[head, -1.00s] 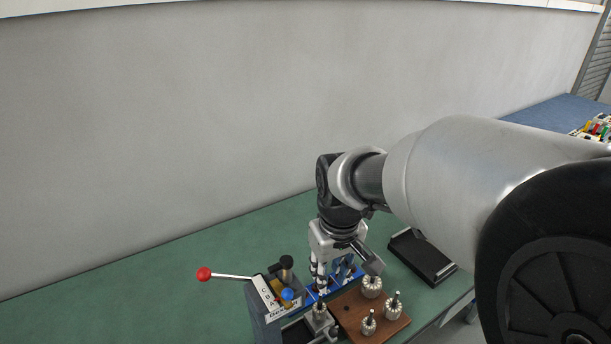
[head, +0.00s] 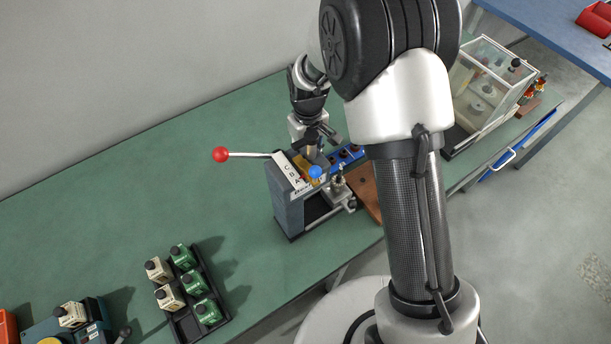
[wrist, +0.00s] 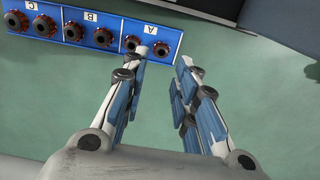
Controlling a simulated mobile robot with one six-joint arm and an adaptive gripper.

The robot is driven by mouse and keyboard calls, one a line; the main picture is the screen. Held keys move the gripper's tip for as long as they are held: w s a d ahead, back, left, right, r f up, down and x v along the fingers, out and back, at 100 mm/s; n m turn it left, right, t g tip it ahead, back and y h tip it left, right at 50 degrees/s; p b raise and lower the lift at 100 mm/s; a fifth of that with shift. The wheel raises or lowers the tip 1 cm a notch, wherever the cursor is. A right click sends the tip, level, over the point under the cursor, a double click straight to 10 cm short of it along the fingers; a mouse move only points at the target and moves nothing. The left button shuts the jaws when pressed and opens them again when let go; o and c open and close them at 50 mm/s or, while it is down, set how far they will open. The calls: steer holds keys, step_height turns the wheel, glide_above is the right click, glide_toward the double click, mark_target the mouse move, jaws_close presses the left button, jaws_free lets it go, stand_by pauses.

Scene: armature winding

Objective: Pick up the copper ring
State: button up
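A blue tray (wrist: 118,30) at the top left of the wrist view has sections lettered A, B and C. Several dark copper-coloured rings with black centres sit in it; two are in section A, one at its left (wrist: 132,43) and one at its right (wrist: 162,50). My gripper (wrist: 166,58) is open and empty, pointing toward the tray's right end. The left finger's tip overlaps the gap between the two A rings; the right finger is beyond the tray's end, over green bench. In the head view the tray (head: 347,157) is partly hidden by my arm.
A grey machine (head: 289,207) with a red-knobbed lever (head: 220,154) stands just left of my gripper. A brown wooden board (head: 364,187) lies partly behind my arm. A clear-sided cabinet (head: 487,85) stands at right.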

step_height(320, 180, down, 9)
steer(key=b, duration=0.3)
steer(key=shift+s+a+r, duration=0.1)
steer(key=shift+r, duration=0.1)
steer(key=shift+c, duration=0.2)
steer(key=c, duration=0.4)
